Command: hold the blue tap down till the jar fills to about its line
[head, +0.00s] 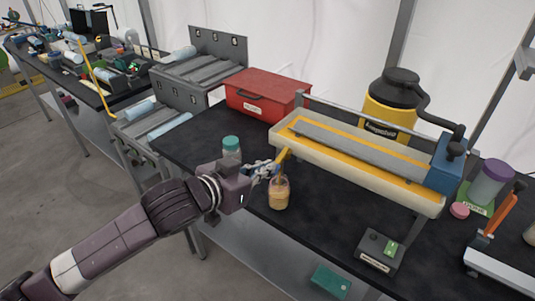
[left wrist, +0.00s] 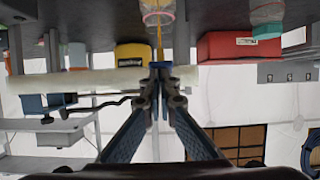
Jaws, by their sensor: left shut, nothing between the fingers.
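The jar (head: 279,195) stands on the black bench below the near left end of the cream trough (head: 410,193). It holds amber liquid over much of its height; I cannot make out its line. In the left wrist view, which is upside down, the jar (left wrist: 157,10) is at the top, with a thin yellow stream (left wrist: 159,48) leading to its mouth. My left gripper (head: 270,168) is shut and empty, its tips at the trough's end; it also shows in the left wrist view (left wrist: 160,85). A blue part, apparently the tap (left wrist: 174,71), is at the fingertips, partly hidden.
A teal-lidded jar (head: 231,147) stands just behind my left wrist. A red box (head: 267,94) is at the back left, and a yellow pot (head: 390,112) is behind the trough. A small grey device (head: 379,252) sits at the front right. Bench between it and the jar is clear.

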